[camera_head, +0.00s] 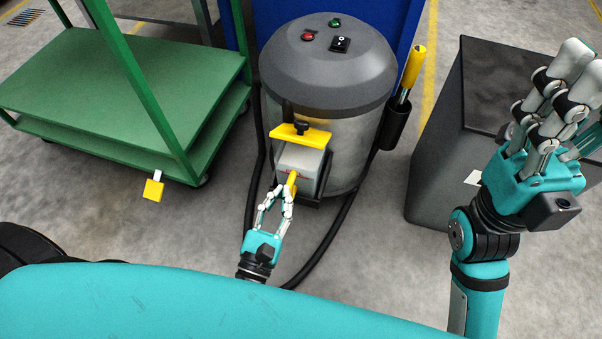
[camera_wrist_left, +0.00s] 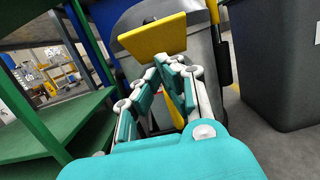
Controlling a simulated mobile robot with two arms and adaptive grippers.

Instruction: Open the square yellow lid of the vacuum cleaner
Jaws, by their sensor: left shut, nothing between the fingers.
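The grey vacuum cleaner (camera_head: 335,75) stands upright at the centre of the head view. The yellow lid (camera_head: 300,135) is on its front, below a black knob, and shows as a narrow strip above a light grey box (camera_head: 301,160). In the left wrist view the lid (camera_wrist_left: 152,37) shows a broad tilted face. A yellow handle (camera_head: 292,181) is on the box front. My left gripper (camera_head: 285,188) is shut and empty, at this handle and below the lid; contact is unclear. My right gripper (camera_head: 578,65) is raised at the right, away from the vacuum; its finger gap is unclear.
A dark bin (camera_head: 470,95) stands at the right, behind my right arm. A black hose (camera_head: 325,240) loops around the vacuum's front. A yellow-handled tool (camera_head: 414,65) hangs at its right side.

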